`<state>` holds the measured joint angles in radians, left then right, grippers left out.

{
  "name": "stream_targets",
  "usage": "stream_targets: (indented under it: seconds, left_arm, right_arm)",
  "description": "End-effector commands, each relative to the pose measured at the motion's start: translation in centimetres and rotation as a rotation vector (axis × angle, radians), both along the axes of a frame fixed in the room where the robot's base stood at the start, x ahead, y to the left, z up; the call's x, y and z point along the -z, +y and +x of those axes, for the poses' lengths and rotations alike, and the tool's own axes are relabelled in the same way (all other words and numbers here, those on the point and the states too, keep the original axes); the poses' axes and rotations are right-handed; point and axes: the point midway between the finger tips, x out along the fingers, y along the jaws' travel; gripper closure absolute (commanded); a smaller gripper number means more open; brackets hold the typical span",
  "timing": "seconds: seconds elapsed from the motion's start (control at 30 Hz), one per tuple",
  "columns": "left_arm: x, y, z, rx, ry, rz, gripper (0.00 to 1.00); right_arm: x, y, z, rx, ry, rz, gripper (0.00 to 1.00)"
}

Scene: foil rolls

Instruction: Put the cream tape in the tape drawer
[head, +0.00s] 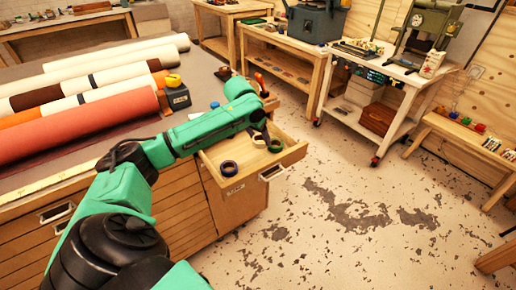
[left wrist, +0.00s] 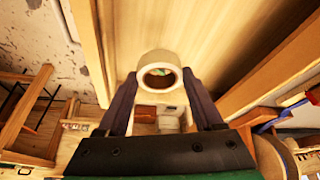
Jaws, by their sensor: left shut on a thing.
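The cream tape (left wrist: 147,63), a small ring-shaped roll, shows in the left wrist view between the two dark fingers of my left gripper (left wrist: 160,88). The fingers are shut on its sides. In the head view my left gripper (head: 268,138) is over the open wooden drawer (head: 246,183) at the cabinet's corner. The cream tape is hard to make out there beside the dark fingers. A dark blue-purple tape roll (head: 229,168) lies in the drawer, left of the gripper. My right gripper is not in view.
The cabinet top holds long rolls, among them a red one (head: 80,128), and a dark block with a yellow top (head: 177,94) near the edge. A white wheeled cart (head: 372,110) and workbenches stand behind. The floor right of the drawer is clear.

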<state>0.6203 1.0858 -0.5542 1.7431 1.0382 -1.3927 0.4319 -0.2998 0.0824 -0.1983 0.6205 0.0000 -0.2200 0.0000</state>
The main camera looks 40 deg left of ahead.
Motion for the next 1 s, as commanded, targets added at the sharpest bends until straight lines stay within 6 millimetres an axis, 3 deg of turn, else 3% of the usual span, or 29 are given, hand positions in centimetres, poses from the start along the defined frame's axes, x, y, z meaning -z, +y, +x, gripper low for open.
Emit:
stream_targets:
  seconds: [0.3,0.57,0.6,0.67,1.0]
  left_arm:
    - [5.4,0.0,0.0,0.000,0.000,0.000,0.86]
    - [5.7,0.0,0.0,0.000,-0.002,0.000,0.86]
    - [5.7,0.0,0.0,0.000,-0.001,0.000,0.24]
    - [5.7,0.0,0.0,0.000,-0.002,0.000,0.02]
    - [5.5,0.0,0.0,0.000,-0.002,0.000,0.02]
  right_arm:
    - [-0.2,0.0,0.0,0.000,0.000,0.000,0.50]
    - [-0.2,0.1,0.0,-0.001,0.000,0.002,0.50]
    - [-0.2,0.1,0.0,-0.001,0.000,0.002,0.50]
    - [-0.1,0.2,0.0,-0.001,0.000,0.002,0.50]
    - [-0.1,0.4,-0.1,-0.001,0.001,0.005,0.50]
